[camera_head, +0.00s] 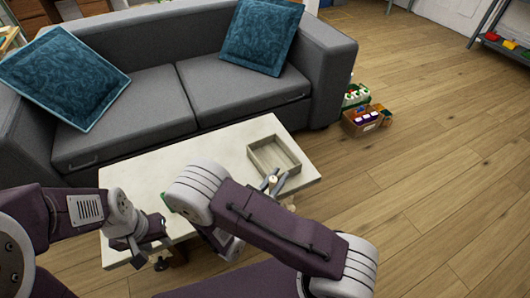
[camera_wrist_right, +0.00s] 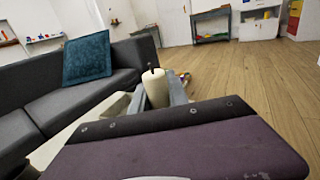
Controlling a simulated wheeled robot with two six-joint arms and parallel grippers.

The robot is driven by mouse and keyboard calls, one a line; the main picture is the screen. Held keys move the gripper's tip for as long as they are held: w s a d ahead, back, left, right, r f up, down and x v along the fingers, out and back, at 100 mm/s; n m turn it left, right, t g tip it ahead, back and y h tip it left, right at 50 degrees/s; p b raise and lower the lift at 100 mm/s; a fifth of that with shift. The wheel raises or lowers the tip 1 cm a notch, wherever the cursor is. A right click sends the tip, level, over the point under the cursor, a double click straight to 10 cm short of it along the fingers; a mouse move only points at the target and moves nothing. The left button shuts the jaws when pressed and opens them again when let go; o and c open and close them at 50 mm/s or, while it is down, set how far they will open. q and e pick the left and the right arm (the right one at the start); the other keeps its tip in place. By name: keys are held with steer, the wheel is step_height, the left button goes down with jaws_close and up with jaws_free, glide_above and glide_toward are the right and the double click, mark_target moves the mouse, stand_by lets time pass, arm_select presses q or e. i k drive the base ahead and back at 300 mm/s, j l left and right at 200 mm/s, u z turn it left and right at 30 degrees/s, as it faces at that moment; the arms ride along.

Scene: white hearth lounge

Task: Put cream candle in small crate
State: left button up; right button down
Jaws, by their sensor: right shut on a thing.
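The cream candle (camera_wrist_right: 154,88) stands upright between the fingers of my right gripper in the right wrist view, its dark wick on top. In the head view the candle (camera_head: 272,179) is a small pale spot between the fingertips of my right gripper (camera_head: 273,184). That gripper is shut on it at the near side of the small crate (camera_head: 288,147). The crate is a shallow, grey-brown open box on the table's right part, and it looks empty. My left gripper (camera_head: 152,245) is over the table's front left edge; its fingers are not clear.
The pale table (camera_head: 222,150) has free room left of the crate. A green thing (camera_head: 166,203) is mostly hidden behind my right arm. A grey sofa (camera_head: 150,100) with teal cushions stands behind. Filled boxes (camera_head: 362,121) stand on the floor to the right.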

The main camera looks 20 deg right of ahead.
mark_target(264, 149)
steer(key=i+l+u, duration=0.1)
steer(key=l+u, duration=0.75)
steer(key=l, duration=0.15)
steer(key=l+u, duration=0.4)
steer(key=l, duration=0.15)
steer(key=k+l+u, duration=0.1)
steer(key=l+u, duration=0.3)
steer(key=k+l+u, duration=0.2)
steer(key=l+u, duration=0.25)
steer(key=k+l+u, duration=0.25)
steer(key=l+u, duration=0.15)
steer(key=l, duration=0.15)
